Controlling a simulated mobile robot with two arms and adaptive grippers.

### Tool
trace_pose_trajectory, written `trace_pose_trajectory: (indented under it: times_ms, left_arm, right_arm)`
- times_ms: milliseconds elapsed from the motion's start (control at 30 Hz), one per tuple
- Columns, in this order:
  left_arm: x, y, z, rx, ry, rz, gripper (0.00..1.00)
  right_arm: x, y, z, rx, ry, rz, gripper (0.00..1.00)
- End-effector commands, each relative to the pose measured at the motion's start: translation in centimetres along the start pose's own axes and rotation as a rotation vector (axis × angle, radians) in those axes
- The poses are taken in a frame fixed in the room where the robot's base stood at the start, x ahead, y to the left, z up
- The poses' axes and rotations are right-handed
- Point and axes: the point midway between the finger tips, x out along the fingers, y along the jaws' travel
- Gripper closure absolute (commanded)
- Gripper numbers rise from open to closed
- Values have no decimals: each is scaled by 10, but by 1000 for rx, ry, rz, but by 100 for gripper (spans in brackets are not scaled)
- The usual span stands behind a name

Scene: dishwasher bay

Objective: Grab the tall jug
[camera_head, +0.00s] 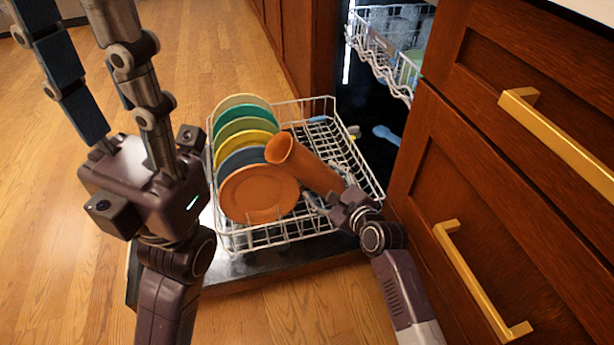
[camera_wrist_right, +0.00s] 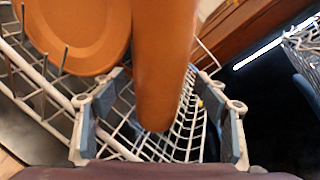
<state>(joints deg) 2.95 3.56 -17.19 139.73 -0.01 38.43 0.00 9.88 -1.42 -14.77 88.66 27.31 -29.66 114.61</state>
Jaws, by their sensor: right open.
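The tall jug (camera_head: 315,172) is orange. It lies tilted in the lower dishwasher rack, its open mouth toward the plates and its other end toward my right gripper. My right gripper (camera_head: 338,190) is open at that lower right end. In the right wrist view, the jug (camera_wrist_right: 163,65) runs down from the top, and its end shows between the two spread fingers (camera_wrist_right: 160,115), with gaps on both sides. I cannot tell whether the fingers reach past its end. My left gripper (camera_head: 75,20) is at the upper left, fingers apart, empty, its tips cut off by the frame.
The white lower rack (camera_head: 236,240) is pulled out. A row of coloured plates stands left of the jug, an orange plate (camera_head: 258,194) in front. The upper rack (camera_head: 378,52) is at the back right. Brown drawers with a gold handle (camera_head: 480,280) border the right. Wooden floor is free at left.

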Motion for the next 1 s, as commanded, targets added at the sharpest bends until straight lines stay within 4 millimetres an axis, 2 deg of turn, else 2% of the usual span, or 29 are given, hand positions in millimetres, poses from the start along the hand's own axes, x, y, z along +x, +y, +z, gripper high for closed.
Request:
trace_pose_trajectory:
  times_ms: [100,300,667,1000]
  left_arm:
    - [1,2,-5,4,36,12,60]
    - [9,5,-11,10,74,28,60]
    - [13,6,-12,11,83,32,60]
    - [13,6,-12,11,83,32,60]
  right_arm:
    - [18,3,-3,0,-1,0,33]
    - [39,2,-2,0,-1,1,33]
    - [43,1,0,1,0,1,34]
    - [43,1,0,0,0,1,72]
